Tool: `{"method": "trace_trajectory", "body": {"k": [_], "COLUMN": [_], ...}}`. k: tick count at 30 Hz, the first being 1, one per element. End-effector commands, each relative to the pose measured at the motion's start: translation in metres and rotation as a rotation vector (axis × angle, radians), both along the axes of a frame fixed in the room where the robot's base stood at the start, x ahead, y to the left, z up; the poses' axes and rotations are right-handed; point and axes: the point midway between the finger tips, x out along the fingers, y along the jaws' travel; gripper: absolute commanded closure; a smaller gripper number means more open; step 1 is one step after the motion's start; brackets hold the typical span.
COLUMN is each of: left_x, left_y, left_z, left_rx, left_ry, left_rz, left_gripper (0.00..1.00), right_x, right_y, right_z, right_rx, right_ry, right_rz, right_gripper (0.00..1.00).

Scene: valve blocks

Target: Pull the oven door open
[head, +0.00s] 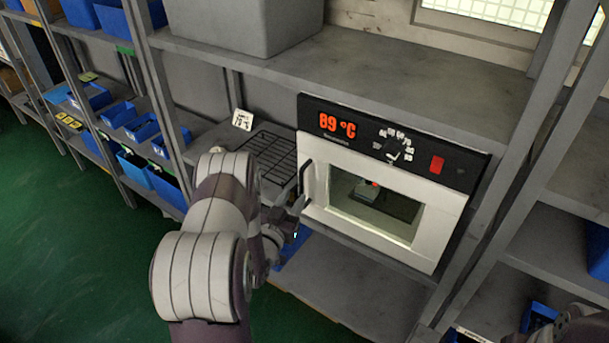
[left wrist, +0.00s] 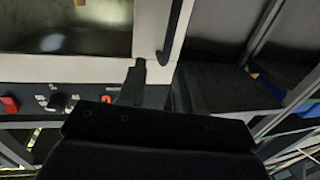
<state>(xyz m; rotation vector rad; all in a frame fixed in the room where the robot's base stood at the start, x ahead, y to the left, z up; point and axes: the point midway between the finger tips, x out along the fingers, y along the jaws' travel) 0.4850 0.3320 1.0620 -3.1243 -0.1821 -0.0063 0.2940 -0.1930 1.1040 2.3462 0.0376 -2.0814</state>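My left gripper (head: 297,207) is by the handle's lower end, close to the door. In the left wrist view one finger (left wrist: 132,86) shows beside the handle, apart from it. The other finger is not clear. A dark part of my right arm shows at bottom right.
A grey bin (head: 240,25) stands on the shelf above. Blue bins (head: 142,127) fill shelves at left. Shelf posts flank the oven; green floor is clear at lower left.

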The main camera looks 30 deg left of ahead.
Motion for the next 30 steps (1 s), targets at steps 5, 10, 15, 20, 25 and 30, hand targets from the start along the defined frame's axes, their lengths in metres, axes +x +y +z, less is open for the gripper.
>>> {"method": "trace_trajectory", "body": {"k": [5, 10, 15, 20, 25, 30], "left_x": [0.046, 0.074, 0.085, 0.086, 0.086, 0.086], "left_y": [0.005, 0.008, 0.010, 0.010, 0.010, 0.010], "left_z": [0.004, 0.002, 0.001, 0.000, 0.000, 0.001], "left_rx": [0.000, 0.000, -0.001, -0.001, 0.000, 0.000], "left_ry": [0.000, 0.002, 0.002, 0.002, 0.002, 0.001], "left_rz": [-0.001, 0.000, 0.001, 0.002, 0.002, 0.002], "left_gripper": [0.66, 0.66, 0.66, 0.66, 0.85, 1.00], "right_x": [0.000, 0.000, 0.000, 0.000, 0.000, 0.000], "right_y": [0.000, 0.000, 0.000, 0.000, 0.000, 0.000], "right_z": [0.017, 0.022, 0.024, 0.024, 0.024, 0.024], "right_rx": [0.000, 0.000, 0.000, 0.000, 0.000, 0.000], "right_ry": [-0.001, 0.000, 0.000, 0.000, 0.000, 0.000], "right_rz": [0.000, 0.001, 0.000, 0.000, 0.000, 0.000], "right_gripper": [0.57, 0.57, 0.57, 0.57, 0.57, 0.57]}}
